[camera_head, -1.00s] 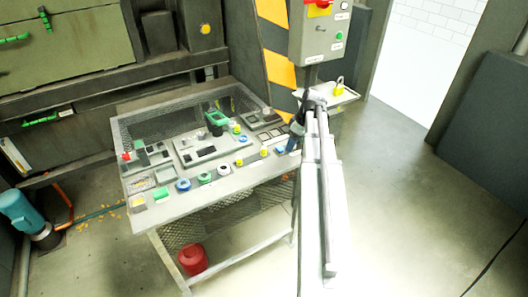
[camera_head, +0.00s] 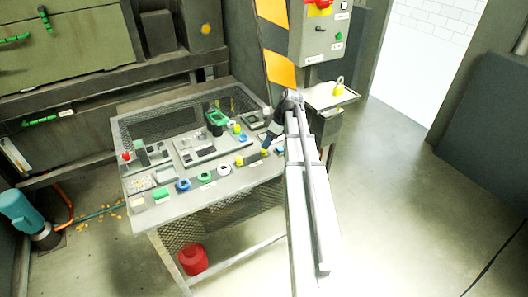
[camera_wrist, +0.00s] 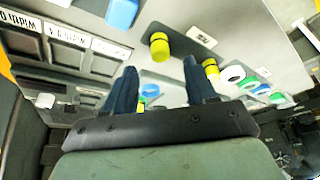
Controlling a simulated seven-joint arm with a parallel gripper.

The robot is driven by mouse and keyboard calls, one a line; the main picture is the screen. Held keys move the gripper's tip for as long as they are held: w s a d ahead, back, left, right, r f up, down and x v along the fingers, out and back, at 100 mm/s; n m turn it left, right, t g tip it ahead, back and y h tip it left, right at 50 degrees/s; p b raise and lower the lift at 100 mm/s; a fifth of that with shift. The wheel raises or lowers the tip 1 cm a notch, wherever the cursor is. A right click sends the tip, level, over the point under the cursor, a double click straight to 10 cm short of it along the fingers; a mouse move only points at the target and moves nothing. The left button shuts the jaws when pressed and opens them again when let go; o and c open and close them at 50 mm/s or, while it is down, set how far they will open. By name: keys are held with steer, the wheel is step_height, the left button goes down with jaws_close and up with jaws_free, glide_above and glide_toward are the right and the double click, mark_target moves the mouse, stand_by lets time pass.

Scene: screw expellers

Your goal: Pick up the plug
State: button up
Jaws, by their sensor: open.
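My gripper (camera_head: 268,142) is over the right side of the sloping control panel (camera_head: 215,194). In the wrist view its two dark fingers (camera_wrist: 158,72) are apart, with nothing held between them. A yellow cylinder (camera_wrist: 160,45) stands on a dark base just beyond the fingertips, and a second yellow cylinder (camera_wrist: 210,67) is by the right finger. In the head view the two yellow pieces (camera_head: 239,161) are near the panel's front right. I cannot tell which piece is the plug. Part of the panel is hidden behind my gripper.
A blue block (camera_wrist: 122,14) and labelled slots are on the panel. Blue and green ring-shaped pieces (camera_head: 183,185) line its front. A green piece (camera_head: 216,118) rises at its back.

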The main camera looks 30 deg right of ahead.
mark_target(264, 151)
steer(key=shift+x, duration=2.85)
steer(key=shift+c, duration=0.5)
jaws_close()
